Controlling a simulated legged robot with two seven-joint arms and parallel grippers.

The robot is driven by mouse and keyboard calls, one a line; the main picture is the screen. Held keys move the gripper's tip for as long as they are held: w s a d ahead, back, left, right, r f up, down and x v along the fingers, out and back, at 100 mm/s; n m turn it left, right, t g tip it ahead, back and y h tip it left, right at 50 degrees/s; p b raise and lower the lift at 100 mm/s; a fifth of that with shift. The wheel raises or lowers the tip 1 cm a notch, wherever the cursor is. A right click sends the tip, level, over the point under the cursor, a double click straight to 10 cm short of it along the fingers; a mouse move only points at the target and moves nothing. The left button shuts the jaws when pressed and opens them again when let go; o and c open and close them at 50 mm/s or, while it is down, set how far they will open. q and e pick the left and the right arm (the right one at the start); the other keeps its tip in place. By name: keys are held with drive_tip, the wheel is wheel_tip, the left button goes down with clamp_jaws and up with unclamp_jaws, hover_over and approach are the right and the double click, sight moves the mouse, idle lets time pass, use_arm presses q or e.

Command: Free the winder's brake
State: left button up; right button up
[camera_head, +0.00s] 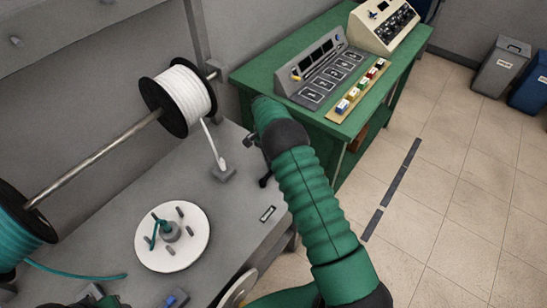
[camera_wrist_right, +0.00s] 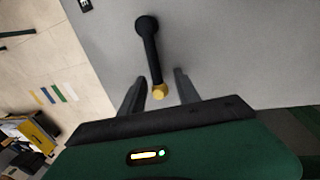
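A black lever with a yellow knob (camera_wrist_right: 159,92), which looks like the brake handle, stands out from a grey surface in the right wrist view. My right gripper (camera_wrist_right: 159,76) is open, with one finger on each side of the knob. Gaps show between the knob and both fingers. In the head view my right arm hides most of this spot. The winder's white disc (camera_head: 146,256) lies on the grey bench, with grey pegs and a short teal strand at its hub. My left gripper (camera_head: 92,297) shows only in part at the bottom left edge; its fingers are unclear.
A white spool (camera_head: 188,92) and a teal spool (camera_head: 18,235) sit on a rod over the bench. A green table (camera_head: 262,75) bears a control panel and a row of colored blocks. Bins stand at right.

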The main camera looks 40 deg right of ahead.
drive_tip(key=w+r, duration=0.3)
drive_tip(key=r, duration=1.3)
drive_tip(key=shift+a+r, duration=0.2)
drive_tip(key=shift+a, duration=0.1)
drive_tip(key=shift+w, duration=0.1)
